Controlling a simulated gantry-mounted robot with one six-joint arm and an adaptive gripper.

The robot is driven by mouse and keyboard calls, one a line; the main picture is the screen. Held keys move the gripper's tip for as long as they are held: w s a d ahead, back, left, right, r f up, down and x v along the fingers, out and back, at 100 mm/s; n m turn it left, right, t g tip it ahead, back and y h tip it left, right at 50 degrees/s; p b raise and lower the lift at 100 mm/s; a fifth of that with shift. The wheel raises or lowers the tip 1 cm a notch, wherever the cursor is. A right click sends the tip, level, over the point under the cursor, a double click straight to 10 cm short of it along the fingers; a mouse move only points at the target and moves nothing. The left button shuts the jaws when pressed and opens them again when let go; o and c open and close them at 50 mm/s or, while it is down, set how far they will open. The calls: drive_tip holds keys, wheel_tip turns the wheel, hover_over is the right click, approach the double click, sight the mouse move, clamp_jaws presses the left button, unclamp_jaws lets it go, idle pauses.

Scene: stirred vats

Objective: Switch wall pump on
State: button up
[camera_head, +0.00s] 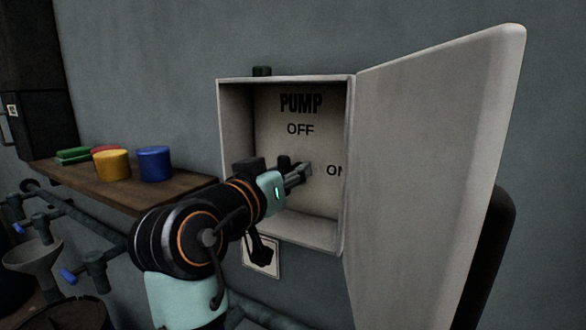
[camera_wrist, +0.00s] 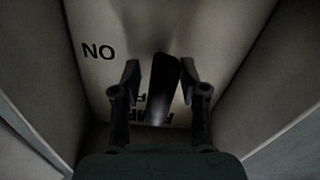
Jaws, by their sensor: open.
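The pump box (camera_head: 349,165) is a pale wall cabinet with its door (camera_head: 435,150) swung open to the right. Inside, its back panel reads PUMP, OFF at the top and ON at the right. A dark switch lever (camera_wrist: 163,88) shows in the wrist view, overlapping the OFF and PUMP lettering. My gripper (camera_head: 300,170) reaches into the box from the left. In the wrist view my gripper (camera_wrist: 160,68) is open, with one finger on each side of the lever. I cannot tell whether either finger touches it. My gripper hides most of the switch in the head view.
A wooden shelf (camera_head: 165,190) left of the box carries a blue cylinder (camera_head: 154,163), a yellow cylinder (camera_head: 111,164), and red and green items. Pipes with blue-handled taps (camera_head: 70,274) run below. The box walls (camera_wrist: 235,55) stand close around my gripper.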

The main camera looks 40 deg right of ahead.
drive_tip(key=shift+x, duration=0.8)
drive_tip(key=shift+c, duration=0.3)
clamp_jaws()
